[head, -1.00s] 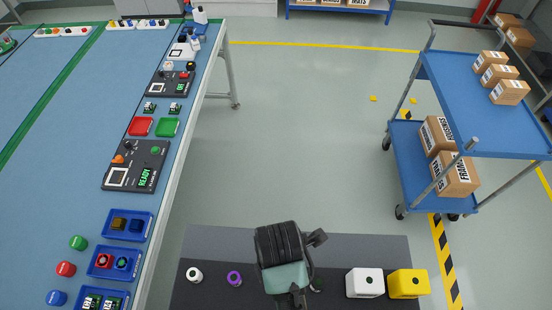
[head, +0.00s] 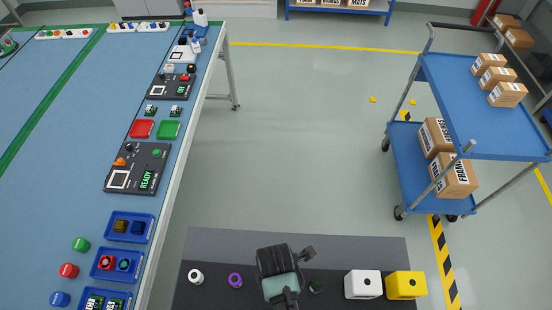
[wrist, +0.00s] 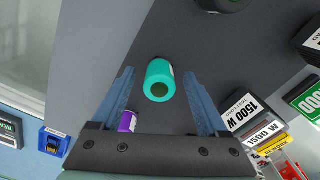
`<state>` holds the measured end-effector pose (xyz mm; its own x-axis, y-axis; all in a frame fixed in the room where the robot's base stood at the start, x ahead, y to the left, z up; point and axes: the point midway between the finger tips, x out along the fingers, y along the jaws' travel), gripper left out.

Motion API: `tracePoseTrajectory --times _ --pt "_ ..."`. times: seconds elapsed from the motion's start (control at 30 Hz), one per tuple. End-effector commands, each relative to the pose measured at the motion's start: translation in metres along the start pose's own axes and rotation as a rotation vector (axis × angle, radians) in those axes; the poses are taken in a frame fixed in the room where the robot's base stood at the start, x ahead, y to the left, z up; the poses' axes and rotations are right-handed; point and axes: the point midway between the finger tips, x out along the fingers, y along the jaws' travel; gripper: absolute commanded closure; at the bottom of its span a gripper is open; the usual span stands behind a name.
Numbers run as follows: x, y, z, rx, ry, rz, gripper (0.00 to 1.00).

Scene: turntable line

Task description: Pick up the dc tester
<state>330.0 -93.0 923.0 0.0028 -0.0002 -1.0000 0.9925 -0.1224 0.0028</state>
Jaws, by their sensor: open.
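I cannot tell for sure which thing is the dc tester, as no such name is readable. In the wrist view a teal cylinder (wrist: 160,75) with a dark round end lies between and beyond the fingertips of my gripper (wrist: 158,85). My gripper is open, with a finger on each side and no clear contact. In the head view my arm covers the middle of the dark near table (head: 215,300), and my fingers are hidden.
A purple cylinder (wrist: 127,121) is near the left finger. Black 1500 W blocks (wrist: 243,112) lie right of the right finger. A white cube (head: 362,284) and a yellow cube (head: 406,285) are on the near table's right.

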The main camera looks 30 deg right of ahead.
Motion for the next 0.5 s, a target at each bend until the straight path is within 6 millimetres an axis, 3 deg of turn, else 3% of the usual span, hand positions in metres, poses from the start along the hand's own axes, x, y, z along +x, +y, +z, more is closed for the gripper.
tracePoseTrajectory --times 0.13,0.5 --pt "-0.0002 0.0003 0.0 0.0 0.0 0.001 0.23" --pt "-0.0005 0.0002 -0.0001 -0.001 0.0 0.0 0.9"
